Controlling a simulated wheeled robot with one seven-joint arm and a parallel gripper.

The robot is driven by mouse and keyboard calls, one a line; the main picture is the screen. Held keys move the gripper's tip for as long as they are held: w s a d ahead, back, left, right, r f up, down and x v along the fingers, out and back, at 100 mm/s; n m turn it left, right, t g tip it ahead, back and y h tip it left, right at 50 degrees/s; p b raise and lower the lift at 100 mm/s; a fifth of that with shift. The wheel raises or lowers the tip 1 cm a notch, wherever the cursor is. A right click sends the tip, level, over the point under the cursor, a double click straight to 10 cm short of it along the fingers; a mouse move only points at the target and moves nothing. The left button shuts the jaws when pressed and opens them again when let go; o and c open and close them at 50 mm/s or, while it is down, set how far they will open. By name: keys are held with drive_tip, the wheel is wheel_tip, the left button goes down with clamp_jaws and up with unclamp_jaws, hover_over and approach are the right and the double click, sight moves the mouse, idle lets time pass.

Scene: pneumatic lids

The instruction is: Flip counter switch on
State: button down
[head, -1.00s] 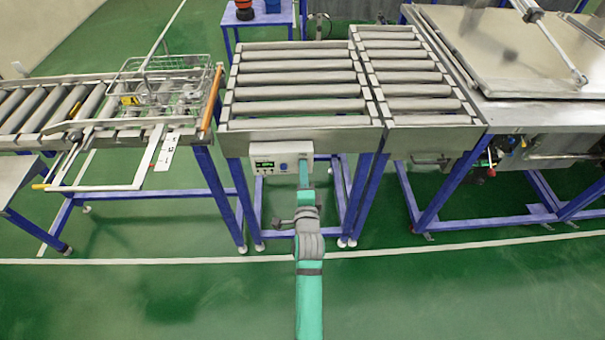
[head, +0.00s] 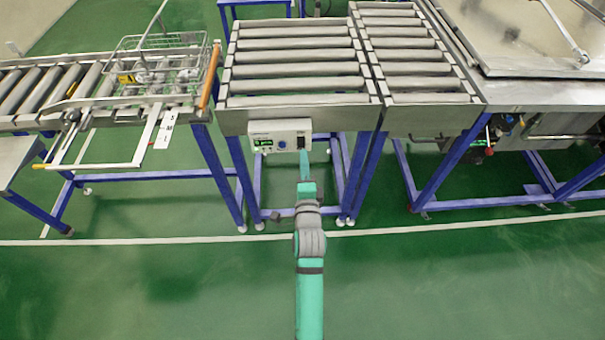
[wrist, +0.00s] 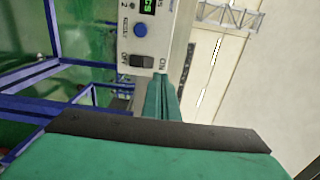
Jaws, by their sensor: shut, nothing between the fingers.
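The counter (head: 280,135) is a pale box with a green display and a blue button, mounted under the front edge of the roller conveyor. Its black rocker switch (head: 301,142) is at the box's right end. In the wrist view the switch (wrist: 143,62) lies between the labels OFF and ON, below the blue reset button (wrist: 140,30). My gripper (wrist: 162,76) is shut and empty, its teal fingertips beside the ON end. I cannot tell whether they touch the box. In the head view my gripper (head: 304,156) is just below the switch.
The roller conveyor (head: 298,100) stands above the counter on blue legs (head: 233,180). A wire basket (head: 160,65) sits on the left conveyor. A steel machine (head: 540,95) stands at the right. The green floor in front is clear.

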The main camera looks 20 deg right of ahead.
drive_tip(key=s+a+r, duration=0.2)
drive_tip(key=s, duration=0.4)
drive_tip(key=shift+s+r, duration=0.15)
drive_tip(key=shift+a, duration=0.15)
drive_tip(key=s+a+f+n+y, duration=0.1)
drive_tip(key=s+a+f+n, duration=0.2)
drive_tip(key=s+a+n, duration=0.35)
drive_tip(key=s+a+f+n+g+y, duration=0.1)
drive_tip(key=s+a+f+n, duration=0.15)
drive_tip(key=s, duration=0.65)
drive_tip(key=s+a+f+n+y, duration=0.1)
drive_tip(key=s+a+f+n, duration=0.1)
drive_tip(key=s+a+n, duration=0.45)
drive_tip(key=s+a+r+n+y, duration=0.1)
drive_tip(key=s+r+n+y, duration=0.1)
drive_tip(key=s+n, duration=0.4)
drive_tip(key=s, duration=0.5)
drive_tip(key=shift+g, duration=0.4)
drive_tip(key=shift+s+a+r, duration=0.1)
drive_tip(key=shift+a, duration=0.05)
